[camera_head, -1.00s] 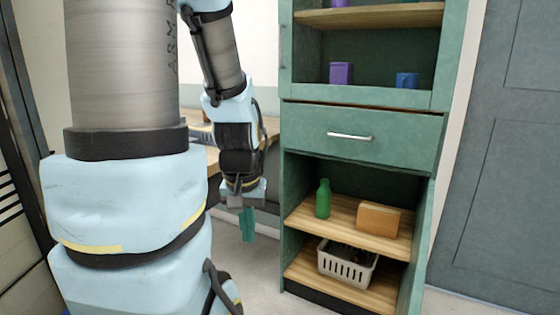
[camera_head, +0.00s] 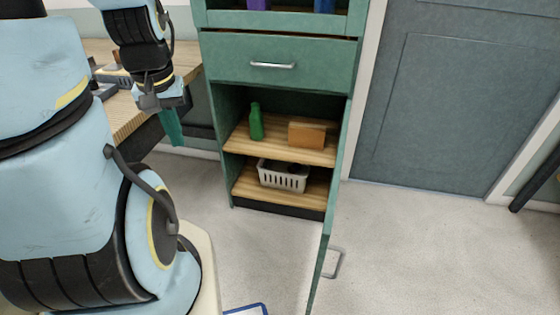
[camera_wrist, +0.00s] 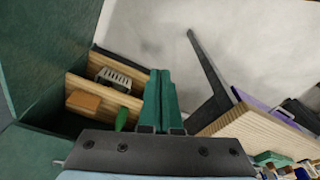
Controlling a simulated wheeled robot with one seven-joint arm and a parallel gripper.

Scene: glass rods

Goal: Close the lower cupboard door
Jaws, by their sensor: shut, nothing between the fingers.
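The lower cupboard door (camera_head: 319,268) stands wide open. It swings out from the right side of the green cupboard (camera_head: 217,112) towards the camera and shows nearly edge-on, cut off by the bottom of the head view. Its metal handle (camera_head: 336,264) is on the right face. My gripper (camera_head: 172,128) is left of the cupboard, well apart from the door, with its teal fingers together and empty. In the wrist view, the shut fingers (camera_wrist: 162,98) point past the cupboard's open shelves. A large green panel fills the left there; I cannot tell whether it is the door or the cupboard's side.
A green bottle (camera_head: 256,122) and an orange-brown box (camera_head: 307,132) stand on the upper shelf; a pale basket (camera_head: 283,176) is below. The drawer (camera_head: 284,62) above is shut. A wooden table (camera_head: 128,115) is left, near my gripper. The floor right of the door is clear.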

